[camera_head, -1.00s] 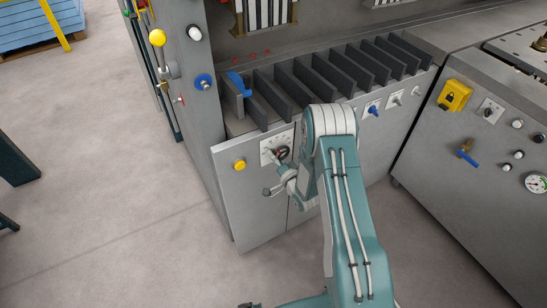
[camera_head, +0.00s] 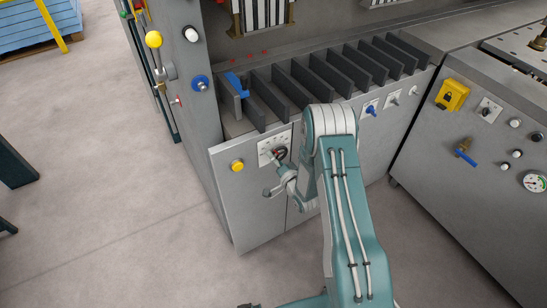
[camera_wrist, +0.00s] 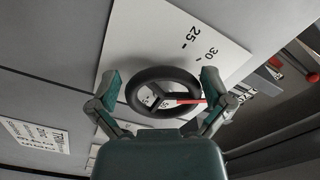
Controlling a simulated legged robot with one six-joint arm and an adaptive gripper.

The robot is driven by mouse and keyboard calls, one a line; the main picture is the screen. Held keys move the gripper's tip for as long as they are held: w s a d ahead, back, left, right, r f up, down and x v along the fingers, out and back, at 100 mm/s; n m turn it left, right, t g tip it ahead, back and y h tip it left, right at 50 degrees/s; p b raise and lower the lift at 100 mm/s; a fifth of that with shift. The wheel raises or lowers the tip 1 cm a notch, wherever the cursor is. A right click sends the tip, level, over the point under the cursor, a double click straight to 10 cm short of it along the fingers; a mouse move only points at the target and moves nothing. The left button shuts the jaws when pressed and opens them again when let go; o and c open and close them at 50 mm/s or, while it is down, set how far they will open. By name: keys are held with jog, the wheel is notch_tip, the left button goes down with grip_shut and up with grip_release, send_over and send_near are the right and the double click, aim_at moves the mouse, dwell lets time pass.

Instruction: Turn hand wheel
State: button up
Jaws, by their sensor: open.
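The hand wheel (camera_wrist: 165,72) is a black ring with spokes and a red pointer, in front of a white scale plate (camera_wrist: 205,38) marked 25 and 30. In the head view the wheel (camera_head: 281,153) shows small on the grey cabinet front, partly hidden by my arm. My gripper (camera_wrist: 161,90) is open, with one finger on each side of the wheel. The left finger is close to the rim and the right one is beside the red pointer; I cannot tell whether either touches. In the head view my gripper (camera_head: 271,174) is at the cabinet front.
A yellow button (camera_head: 237,165) is left of the scale plate. A second grey cabinet (camera_head: 440,165) stands at right.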

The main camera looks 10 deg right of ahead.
jog(key=v, duration=1.1)
jog(key=shift+s, duration=0.2)
jog(key=shift+w+d, duration=0.1)
jog(key=w+r+n+g+h, duration=0.3)
jog(key=w+r+n, duration=0.15)
jog(key=r, duration=0.55)
jog(key=s+d+r+g+h, duration=0.2)
jog(key=s+r+g+h, duration=0.15)
jog(key=r, duration=0.85)
jog(key=s+a+r+n+g, duration=0.1)
jog(key=s+r, duration=0.2)
jog(key=s, duration=0.5)
jog(key=s+a+r+n+g, duration=0.1)
jog(key=s+r, duration=0.3)
jog(key=s, duration=0.5)
jog(key=s+a+r+n+g, duration=0.2)
jog(key=s+r+g, duration=0.1)
jog(key=s, duration=0.6)
jog(key=shift+a+r+y, duration=0.25)
jog(key=shift+r+y, duration=0.2)
jog(key=shift+r, duration=0.2)
